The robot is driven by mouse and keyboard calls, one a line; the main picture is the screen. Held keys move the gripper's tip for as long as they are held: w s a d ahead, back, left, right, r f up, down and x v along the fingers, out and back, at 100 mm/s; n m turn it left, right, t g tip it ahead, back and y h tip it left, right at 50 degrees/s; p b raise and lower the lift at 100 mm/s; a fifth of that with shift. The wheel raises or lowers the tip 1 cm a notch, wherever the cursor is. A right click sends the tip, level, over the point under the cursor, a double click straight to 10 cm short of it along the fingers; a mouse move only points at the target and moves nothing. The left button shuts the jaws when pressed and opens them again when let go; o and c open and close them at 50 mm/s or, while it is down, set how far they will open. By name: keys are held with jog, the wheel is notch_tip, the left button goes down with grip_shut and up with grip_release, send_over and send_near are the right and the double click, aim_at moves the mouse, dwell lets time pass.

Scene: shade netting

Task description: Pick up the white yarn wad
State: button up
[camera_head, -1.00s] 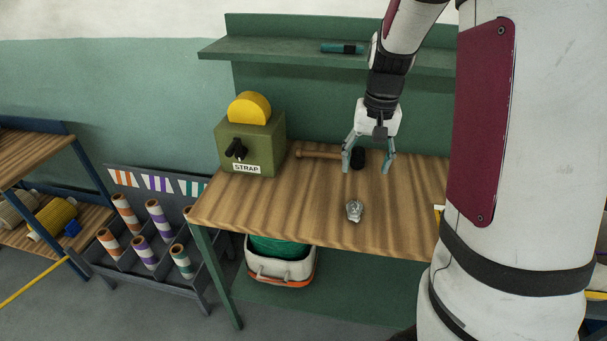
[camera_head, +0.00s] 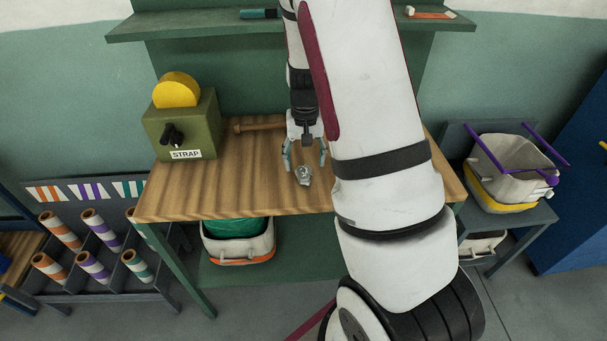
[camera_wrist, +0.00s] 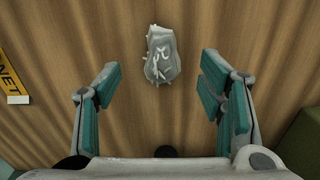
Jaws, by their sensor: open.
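The white yarn wad (camera_head: 304,175) is a small, crumpled, greyish-white lump on the wooden bench top (camera_head: 235,190). In the wrist view the wad (camera_wrist: 161,54) lies on bare wood, a little beyond the fingertips and roughly midway between them, with loose strands on its surface. My gripper (camera_head: 305,166) points down over the bench, close to the wad and on its far side. In the wrist view my gripper (camera_wrist: 160,85) is open with nothing between its teal-padded fingers. No finger visibly touches the wad.
An olive STRAP box (camera_head: 181,130) with a yellow disc stands at the bench's left. A wooden-handled mallet (camera_head: 258,126) lies behind the wad, its head hidden. A yellow NET label (camera_wrist: 14,85) shows in the wrist view. A shelf (camera_head: 195,27) overhangs the back. Wood left of the wad is clear.

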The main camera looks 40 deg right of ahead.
aim_at(304, 171)
jog(key=f, duration=0.4)
jog(key=shift+w+f, duration=0.3)
jog(key=shift+f, duration=0.1)
jog(key=c, duration=0.9)
